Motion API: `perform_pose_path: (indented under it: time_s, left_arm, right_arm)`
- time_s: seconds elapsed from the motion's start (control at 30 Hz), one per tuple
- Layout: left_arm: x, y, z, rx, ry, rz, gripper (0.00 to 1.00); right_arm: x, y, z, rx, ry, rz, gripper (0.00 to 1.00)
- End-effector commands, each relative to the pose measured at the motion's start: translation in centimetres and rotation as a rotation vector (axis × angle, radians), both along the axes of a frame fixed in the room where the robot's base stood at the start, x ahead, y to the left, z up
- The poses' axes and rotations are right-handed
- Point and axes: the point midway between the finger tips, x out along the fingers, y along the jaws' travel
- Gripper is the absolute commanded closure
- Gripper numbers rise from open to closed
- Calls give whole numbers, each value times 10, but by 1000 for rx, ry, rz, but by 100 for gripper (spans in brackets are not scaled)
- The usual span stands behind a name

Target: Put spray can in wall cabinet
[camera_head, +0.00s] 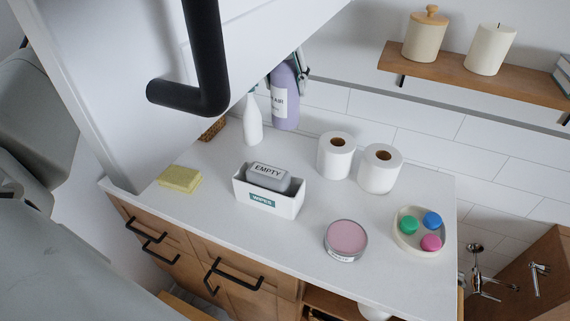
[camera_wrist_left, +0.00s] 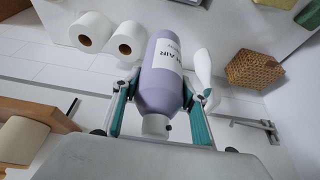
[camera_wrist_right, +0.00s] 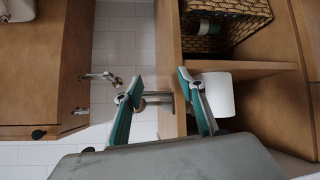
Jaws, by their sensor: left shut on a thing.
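The spray can (camera_head: 285,105) is purple with a white label reading "AIR". In the head view it is upright at the back of the counter; I cannot tell whether its base touches the counter. My left gripper (camera_wrist_left: 160,88) is shut around it, its fingers on both sides; the can also fills the middle of the left wrist view (camera_wrist_left: 158,80). In the head view this gripper (camera_head: 296,68) is largely hidden. The wall cabinet (camera_head: 95,60) seems to be the white body at upper left, with a large black handle (camera_head: 205,60). My right gripper (camera_wrist_right: 160,82) is open and empty.
A white bottle (camera_head: 252,122) stands close beside the can. The counter (camera_head: 215,230) holds a wipes box (camera_head: 285,205), two paper rolls (camera_head: 335,160), a pink round tin (camera_head: 346,240), a dish (camera_head: 405,245) and sponges (camera_head: 180,178). A wooden shelf (camera_head: 450,72) is at upper right.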

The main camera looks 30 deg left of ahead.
Motion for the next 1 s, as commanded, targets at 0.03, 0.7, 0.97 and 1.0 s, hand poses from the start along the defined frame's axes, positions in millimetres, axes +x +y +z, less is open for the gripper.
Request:
perform_pose_path:
  time_s: [0.03,0.7,0.97,1.0]
  left_arm:
    - [0,0,-5,0,2,0,84]
    - [-1,0,-141,-2,4,1,84]
    - [-1,0,-164,0,1,1,84]
    - [-1,0,-168,0,2,1,84]
  right_arm:
    - [-2,0,-1,0,3,0,60]
    - [-5,3,-3,4,11,-2,60]
    - [-2,3,-1,5,5,-3,60]
    - [-2,3,-1,5,4,-2,60]
